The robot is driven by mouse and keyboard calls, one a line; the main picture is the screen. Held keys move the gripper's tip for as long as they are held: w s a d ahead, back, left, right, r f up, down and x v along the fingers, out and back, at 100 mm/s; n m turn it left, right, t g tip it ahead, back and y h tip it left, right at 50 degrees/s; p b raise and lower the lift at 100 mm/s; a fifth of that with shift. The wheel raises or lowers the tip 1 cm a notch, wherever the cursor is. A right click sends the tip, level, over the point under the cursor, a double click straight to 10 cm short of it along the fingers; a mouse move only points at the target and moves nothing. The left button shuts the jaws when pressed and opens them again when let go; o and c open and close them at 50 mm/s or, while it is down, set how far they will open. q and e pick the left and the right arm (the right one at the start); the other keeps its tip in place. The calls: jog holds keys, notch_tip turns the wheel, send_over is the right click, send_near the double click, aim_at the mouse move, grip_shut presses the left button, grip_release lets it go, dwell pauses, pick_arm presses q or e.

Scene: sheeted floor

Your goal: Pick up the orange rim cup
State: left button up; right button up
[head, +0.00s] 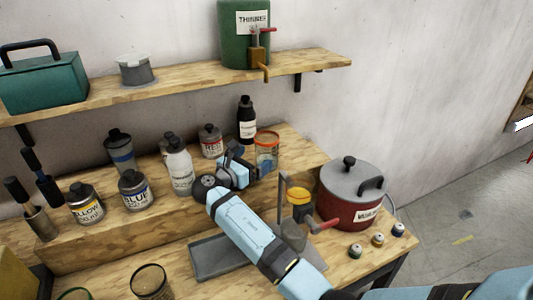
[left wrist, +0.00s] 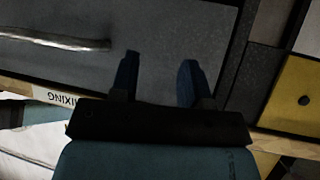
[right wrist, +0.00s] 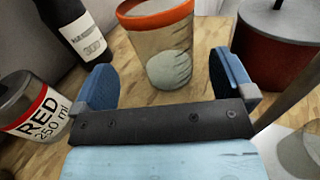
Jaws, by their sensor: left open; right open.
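The orange rim cup (head: 267,150) is a clear cup with an orange rim, standing upright on the raised wooden shelf of the bench. It also shows in the right wrist view (right wrist: 158,45), with something pale at its bottom. My right gripper (head: 250,166) is at the near side of the cup. In the right wrist view its blue fingers (right wrist: 160,84) are open, and the cup stands just beyond and between them, not gripped. My left gripper (left wrist: 158,78) is open and empty in front of a dark grey drawer front (left wrist: 160,25); it is not in the head view.
A black bottle (head: 246,118) and a red-labelled can (head: 210,140) stand left of the cup. A red pot (head: 350,205) stands to its right. A white bottle (head: 179,170) and several paint containers line the left. A wall shelf (head: 190,82) runs above.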

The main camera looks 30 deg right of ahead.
aim_at(259, 155)
jog(key=x, duration=0.4)
jog(key=shift+d+f+p, duration=0.2)
jog(key=shift+d+p, duration=0.05)
jog(key=shift+p, duration=0.05)
jog(key=shift+a, duration=0.1)
jog(key=c, duration=1)
jog(key=shift+c, duration=0.2)
jog(key=shift+r, duration=0.15)
